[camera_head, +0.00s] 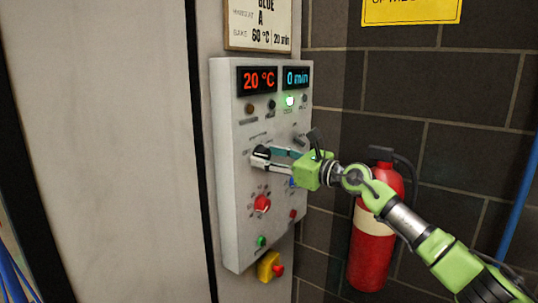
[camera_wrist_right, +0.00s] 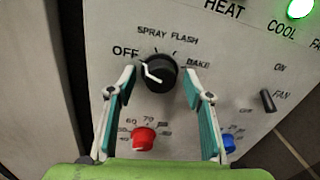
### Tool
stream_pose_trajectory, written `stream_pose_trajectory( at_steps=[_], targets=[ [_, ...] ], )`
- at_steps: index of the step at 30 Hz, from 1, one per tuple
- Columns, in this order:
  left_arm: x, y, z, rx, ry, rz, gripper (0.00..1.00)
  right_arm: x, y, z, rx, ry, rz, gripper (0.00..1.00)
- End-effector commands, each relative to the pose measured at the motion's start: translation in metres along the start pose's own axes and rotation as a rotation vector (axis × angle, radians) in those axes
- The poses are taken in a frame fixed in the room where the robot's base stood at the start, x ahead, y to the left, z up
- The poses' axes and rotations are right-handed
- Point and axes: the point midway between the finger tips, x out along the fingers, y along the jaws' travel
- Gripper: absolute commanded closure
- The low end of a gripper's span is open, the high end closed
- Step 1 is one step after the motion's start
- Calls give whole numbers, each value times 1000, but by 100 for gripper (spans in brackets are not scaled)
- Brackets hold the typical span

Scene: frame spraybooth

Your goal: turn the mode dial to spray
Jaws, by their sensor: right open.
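The mode dial (camera_head: 261,152) is a black round knob on the grey control panel (camera_head: 232,215). In the right wrist view the dial (camera_wrist_right: 157,73) has a white pointer line whose end is toward the OFF label at its upper left. The labels OFF, SPRAY, FLASH and BAKE run around its top. My right gripper (camera_head: 266,159) is open at the dial; in the wrist view its fingers (camera_wrist_right: 159,80) stand to the left and right of the knob, with gaps visible on both sides. My left gripper is not in view.
A fan switch (camera_wrist_right: 268,101) is to the right. The displays (camera_head: 258,80) read 20 °C and 0 min. A yellow emergency stop (camera_head: 268,267) and a fire extinguisher (camera_head: 371,250) are nearby.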

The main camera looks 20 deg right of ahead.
Motion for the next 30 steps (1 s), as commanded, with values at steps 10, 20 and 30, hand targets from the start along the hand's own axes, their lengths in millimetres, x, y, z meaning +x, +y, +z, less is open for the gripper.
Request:
stream_pose_trajectory(
  at_steps=[10,20,30],
  targets=[
    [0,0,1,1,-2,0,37,1,0,0,0,0,0,77],
    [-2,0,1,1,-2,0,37,1,0,1,11,1,0,92],
    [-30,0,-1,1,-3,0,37,1,0,5,170,14,3,92]
  ],
)
